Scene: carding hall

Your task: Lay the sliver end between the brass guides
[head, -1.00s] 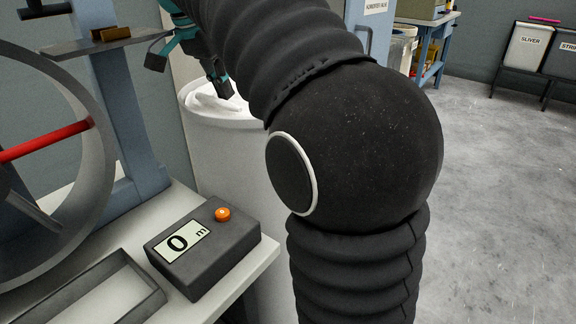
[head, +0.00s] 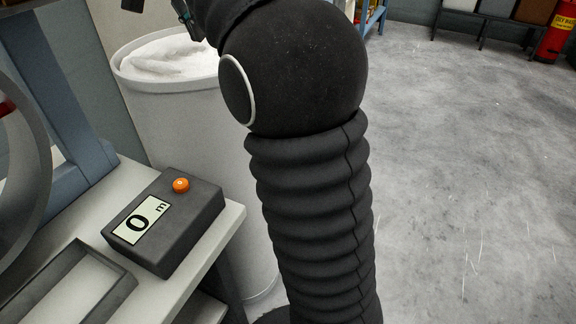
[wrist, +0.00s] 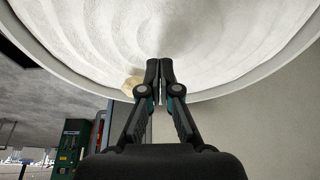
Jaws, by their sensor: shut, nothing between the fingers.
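The tall can (head: 185,120) stands behind the bench, filled with coiled white sliver (head: 170,55). In the wrist view the coils (wrist: 80,35) fill the top, inside the pale can rim (wrist: 215,92). My gripper (wrist: 160,66) is shut and empty, its fingertips in front of the coils; I cannot tell whether they touch. In the head view only part of my gripper (head: 184,12) shows at the top edge. A small cream-yellow piece (wrist: 132,85) sits by the rim, left of the fingertips; I cannot tell whether it is the sliver end. The brass guides are not in view now.
A grey counter box (head: 165,220) with an orange button and a display reading 0 m sits on the bench (head: 225,235), beside a shallow tray (head: 70,285). Part of a wheel (head: 25,200) is at left. Open floor (head: 460,180) lies to the right.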

